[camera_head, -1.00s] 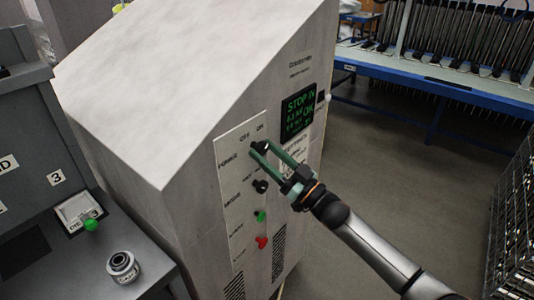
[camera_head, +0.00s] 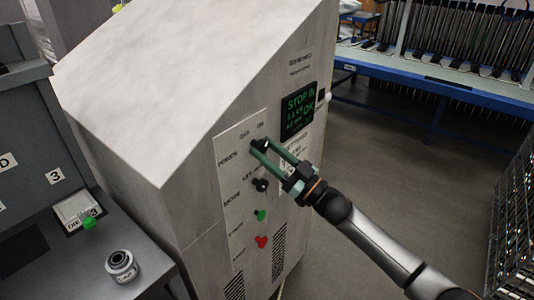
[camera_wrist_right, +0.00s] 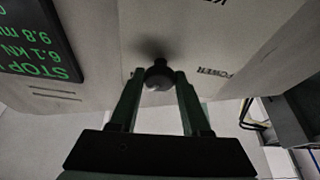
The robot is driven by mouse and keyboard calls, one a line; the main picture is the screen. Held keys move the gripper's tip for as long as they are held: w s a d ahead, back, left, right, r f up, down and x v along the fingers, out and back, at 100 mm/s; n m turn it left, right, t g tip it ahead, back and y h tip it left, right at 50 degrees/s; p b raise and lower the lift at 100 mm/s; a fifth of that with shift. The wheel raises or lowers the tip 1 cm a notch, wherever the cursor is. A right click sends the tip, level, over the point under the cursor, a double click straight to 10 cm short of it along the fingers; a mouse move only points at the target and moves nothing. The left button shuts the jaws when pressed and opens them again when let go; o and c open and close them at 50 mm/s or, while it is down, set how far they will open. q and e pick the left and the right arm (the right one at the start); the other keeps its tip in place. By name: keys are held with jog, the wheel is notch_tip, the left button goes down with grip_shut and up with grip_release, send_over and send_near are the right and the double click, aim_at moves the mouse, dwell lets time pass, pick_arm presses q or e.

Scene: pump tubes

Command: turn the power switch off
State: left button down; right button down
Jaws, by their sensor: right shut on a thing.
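The power switch is a black rotary knob at the top of the control panel (camera_head: 232,215) on the front of the pale grey machine; the knob also shows in the right wrist view (camera_wrist_right: 158,74). My right gripper (camera_head: 260,146) comes in from the lower right, and its two green fingers are closed on either side of the knob. In the right wrist view the gripper (camera_wrist_right: 158,88) has the knob between its fingertips. The fingers partly hide the knob in the head view, and I cannot read its exact angle. My left gripper is out of view.
Below the switch are another black knob (camera_head: 261,185), a green button (camera_head: 260,215) and a red button (camera_head: 261,242). A lit display (camera_head: 298,110) reads STOP. A grey bench (camera_head: 130,265) with a round metal part (camera_head: 121,266) stands at left.

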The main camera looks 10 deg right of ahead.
jog(key=n+g+y, duration=0.1)
jog(key=n, duration=0.1)
jog(key=n+g+b, duration=0.1)
jog(key=n, duration=0.2)
jog(key=shift+w+d+y, duration=0.1)
jog(key=shift+y, duration=0.3)
jog(key=n+g+b, duration=0.1)
jog(key=n, duration=0.2)
jog(key=shift+n+g+y, duration=0.3)
jog(key=shift+n+g, duration=0.1)
jog(key=shift+d+r+n+g, duration=0.1)
jog(key=shift+n+g, duration=0.5)
jog(key=shift+n, duration=0.6)
jog(key=n+g, duration=0.1)
jog(key=n, duration=0.3)
jog(key=shift+w+r+g, duration=0.1)
jog(key=shift+r+g, duration=0.05)
jog(key=shift+g, duration=0.25)
jog(key=n, duration=0.2)
jog(key=shift+d+r+n+g, duration=0.1)
jog(key=shift+n+g, duration=0.2)
jog(key=shift+n, duration=0.1)
jog(key=shift+n+g+h+p, duration=0.4)
jog(key=shift+n+h+p, duration=0.15)
jog(key=shift+n, duration=0.85)
